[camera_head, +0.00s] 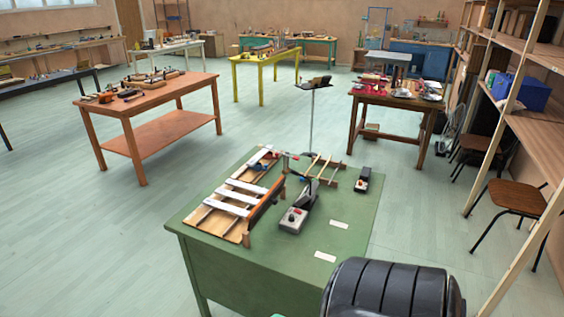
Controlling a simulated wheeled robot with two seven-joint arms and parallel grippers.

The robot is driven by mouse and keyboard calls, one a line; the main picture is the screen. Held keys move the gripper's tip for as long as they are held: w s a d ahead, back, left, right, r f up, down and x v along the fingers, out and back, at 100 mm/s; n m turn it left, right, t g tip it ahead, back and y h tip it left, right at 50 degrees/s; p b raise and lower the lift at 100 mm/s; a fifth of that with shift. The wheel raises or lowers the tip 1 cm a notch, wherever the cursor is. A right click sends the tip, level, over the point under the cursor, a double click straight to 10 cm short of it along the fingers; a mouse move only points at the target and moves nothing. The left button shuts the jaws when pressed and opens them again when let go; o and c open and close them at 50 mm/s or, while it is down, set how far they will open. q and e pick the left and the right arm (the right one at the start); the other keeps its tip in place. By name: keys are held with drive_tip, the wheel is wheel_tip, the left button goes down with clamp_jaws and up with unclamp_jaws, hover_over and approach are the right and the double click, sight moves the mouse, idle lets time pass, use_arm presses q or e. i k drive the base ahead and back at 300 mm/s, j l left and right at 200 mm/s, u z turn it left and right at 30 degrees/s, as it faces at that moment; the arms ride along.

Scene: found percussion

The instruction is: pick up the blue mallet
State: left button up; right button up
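A green table (345,213) stands in front of me with percussion items on it. A small blue piece (261,167) shows near the back of the slatted board; it may be the head of the blue mallet, but it is too small to be sure. A light wooden rack (322,167) with thin sticks stands to the right of it, with small red spots nearby. Neither of my grippers shows in the view.
A board with white bars (238,197) fills the table's left side. A grey device with a dark upright plate (294,219) and a small black box (363,180) stand right of it. Two white cards (325,257) lie near the front right. A wooden shelf (535,140) stands at right.

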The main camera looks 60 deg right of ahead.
sight(301, 179)
drive_tip(key=k+l+u, duration=0.15)
drive_tip(key=l, duration=0.2)
drive_tip(key=l+u, duration=0.1)
drive_tip(key=l, duration=0.3)
drive_tip(key=k+l+u, duration=0.15)
drive_tip(key=l, duration=0.15)
drive_tip(key=k+l+u, duration=0.1)
drive_tip(key=l, duration=0.25)
drive_tip(key=k+l+u, duration=0.15)
drive_tip(key=l, duration=0.2)
